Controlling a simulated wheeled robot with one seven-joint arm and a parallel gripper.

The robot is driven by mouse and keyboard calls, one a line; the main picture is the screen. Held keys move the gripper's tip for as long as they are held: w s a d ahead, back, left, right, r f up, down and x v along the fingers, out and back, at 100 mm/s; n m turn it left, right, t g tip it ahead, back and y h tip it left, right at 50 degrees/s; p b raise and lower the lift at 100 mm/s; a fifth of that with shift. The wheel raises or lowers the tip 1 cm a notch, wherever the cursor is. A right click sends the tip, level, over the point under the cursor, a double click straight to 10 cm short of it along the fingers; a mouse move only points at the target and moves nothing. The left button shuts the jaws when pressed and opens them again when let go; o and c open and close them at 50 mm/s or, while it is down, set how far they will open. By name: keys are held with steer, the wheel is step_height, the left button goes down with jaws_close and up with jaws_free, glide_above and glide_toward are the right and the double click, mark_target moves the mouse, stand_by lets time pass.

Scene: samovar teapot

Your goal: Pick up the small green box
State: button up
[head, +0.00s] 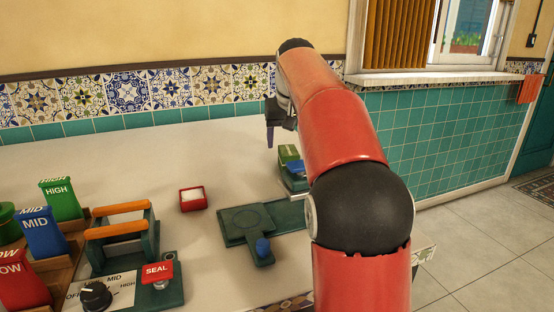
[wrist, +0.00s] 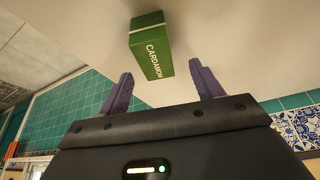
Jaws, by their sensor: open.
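The small green box (wrist: 151,46) shows in the wrist view with the word CARDAMOM on its side and a pale band near one end. It lies ahead of my gripper (wrist: 160,88), roughly between the lines of the two purple fingers, which are spread wide with nothing between them. In the head view my gripper (head: 271,135) is above the back of the counter, partly hidden by my arm. A small green box (head: 289,154) with a pale mark stands just below and to the right of it there, beside a blue piece (head: 296,167).
The pale counter (head: 120,170) is clear at the back left. A red dish with white contents (head: 193,199) and a dark green plate (head: 245,222) lie nearer. A handled device (head: 120,235), SEAL button (head: 157,272) and labelled packets (head: 60,200) fill the left. The tiled wall (head: 165,90) runs behind.

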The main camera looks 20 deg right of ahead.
mark_target(289, 150)
steer(key=x, duration=0.2)
steer(key=s+x, duration=0.1)
steer(key=x, duration=0.1)
steer(key=shift+w+d+f+b, duration=0.2)
steer(key=shift+f+b, duration=0.2)
steer(key=shift+f, duration=0.15)
steer(key=shift+w+f, duration=0.3)
steer(key=shift+f, duration=0.2)
steer(key=c, duration=1.1)
